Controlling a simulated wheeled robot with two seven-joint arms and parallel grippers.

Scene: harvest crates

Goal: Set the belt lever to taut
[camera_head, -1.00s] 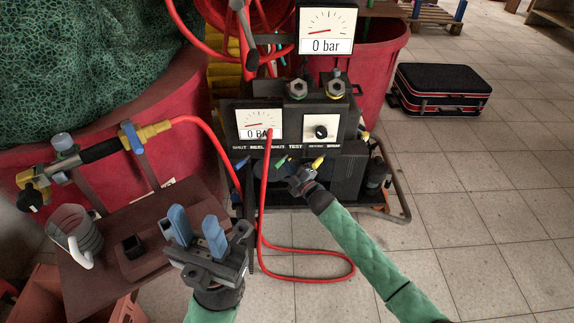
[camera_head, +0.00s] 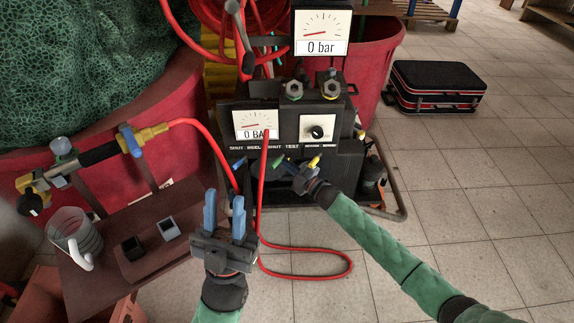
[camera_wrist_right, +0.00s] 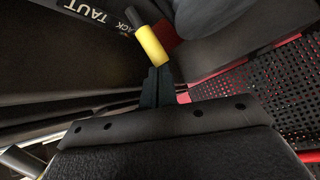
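The yellow lever (camera_head: 314,162) sits at the front lower edge of the dark machine, right of a green lever (camera_head: 279,161). In the right wrist view the yellow lever (camera_wrist_right: 152,46) shows close up, beside a label strip (camera_wrist_right: 90,14) reading TAUT, with a second word partly hidden. My right gripper (camera_head: 296,172) is at the machine front, just left of the yellow lever. In its wrist view the dark fingers (camera_wrist_right: 157,85) look together, their tips at the lever's near end; I cannot tell whether they touch. My left gripper (camera_head: 224,213) is open and empty, with blue fingers upright.
A blue lever (camera_head: 240,163) and a hanging red hose (camera_head: 262,185) are left of my right gripper. A brown table (camera_head: 105,275) with a measuring jug (camera_head: 76,235) stands at the left.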

